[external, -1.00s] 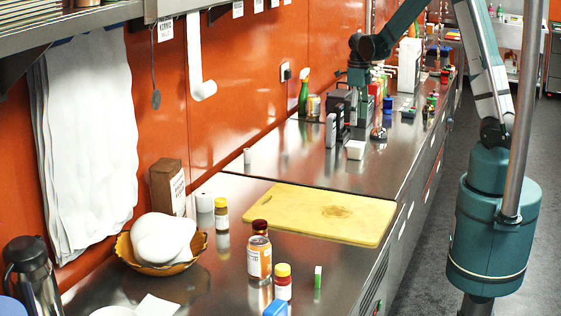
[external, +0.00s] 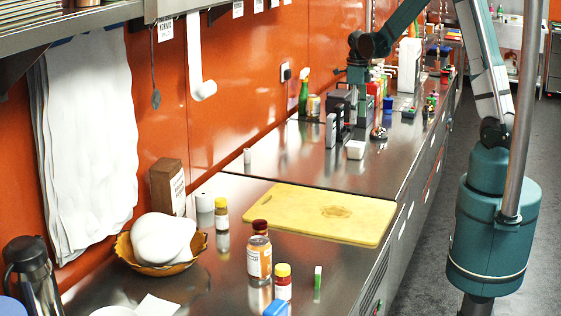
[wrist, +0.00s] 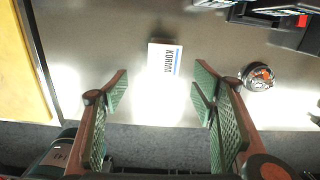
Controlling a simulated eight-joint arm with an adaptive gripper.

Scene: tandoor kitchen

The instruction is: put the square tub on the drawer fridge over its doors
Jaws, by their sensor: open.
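The square tub (external: 356,150) is small and white and stands upright on the steel counter near its front half. In the wrist view the tub (wrist: 160,58) shows a label reading KORMA, just beyond and between my fingertips. My gripper (wrist: 161,82) is open and empty, with one green-padded finger to each side. In the external view my gripper hangs above the counter near the tub, its fingers hard to make out among the dark objects. The steel counter (external: 285,165) has fronts with handles along its right side; which section is the drawer fridge I cannot tell.
A round metal container (wrist: 258,77) stands right of the tub in the wrist view. Dark boxes (external: 337,125) stand behind the tub. A yellow cutting board (external: 320,213) lies on the nearer counter, with bottles and a bowl (external: 135,262) around it. Counter between board and tub is clear.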

